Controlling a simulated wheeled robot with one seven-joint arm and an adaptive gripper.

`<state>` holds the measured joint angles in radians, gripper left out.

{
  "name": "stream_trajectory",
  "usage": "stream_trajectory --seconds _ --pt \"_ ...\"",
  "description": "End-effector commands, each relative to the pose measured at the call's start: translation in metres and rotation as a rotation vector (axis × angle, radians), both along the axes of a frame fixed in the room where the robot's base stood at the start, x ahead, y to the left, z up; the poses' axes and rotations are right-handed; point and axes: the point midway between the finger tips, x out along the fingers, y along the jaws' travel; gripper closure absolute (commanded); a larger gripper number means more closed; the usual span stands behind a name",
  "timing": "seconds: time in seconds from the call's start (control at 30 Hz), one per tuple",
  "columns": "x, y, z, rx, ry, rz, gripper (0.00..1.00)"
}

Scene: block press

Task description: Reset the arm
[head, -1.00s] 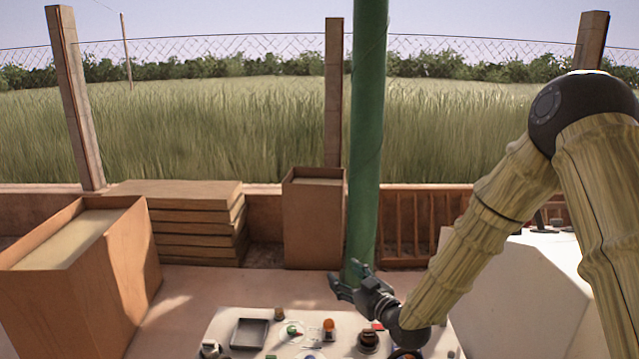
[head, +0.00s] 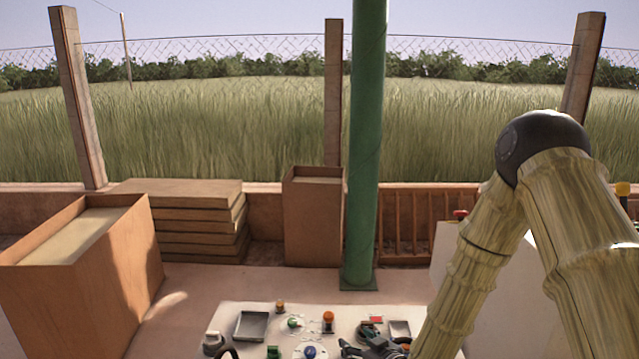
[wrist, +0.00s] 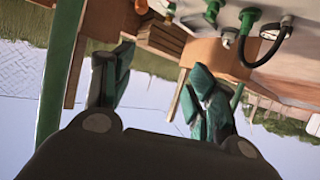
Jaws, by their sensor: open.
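My gripper (head: 366,346) is low over the right part of the pale table (head: 235,318) in the head view, partly cut off by the bottom edge. My bamboo-textured arm comes down to it from the right. In the wrist view my gripper (wrist: 158,72) has its two dark green fingers spread apart with nothing between them. That view is upside down, with sky below and the tabletop at the top.
On the table are a grey tray (head: 251,326), an orange-topped knob (head: 328,319), a blue-topped part (head: 310,351) and several small fittings. A green pole (head: 362,150) stands behind it. A large brown box (head: 110,280) is at left; stacked boards (head: 190,215) are behind.

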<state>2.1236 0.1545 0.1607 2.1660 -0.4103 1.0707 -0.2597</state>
Motion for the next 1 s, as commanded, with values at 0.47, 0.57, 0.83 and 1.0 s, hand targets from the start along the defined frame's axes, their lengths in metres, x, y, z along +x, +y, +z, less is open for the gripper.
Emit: stream_trajectory --seconds 0.47,0.57,0.83,1.0 --pt "-0.205 -0.063 -0.177 -0.09 0.619 -0.215 0.43" --pt "-0.255 -0.077 -0.2 -0.117 0.743 -0.269 0.43" --pt "-0.363 -0.108 -0.228 -0.184 0.993 -0.393 0.43" --pt "-0.414 -0.123 -0.232 -0.222 1.107 -0.459 0.43"
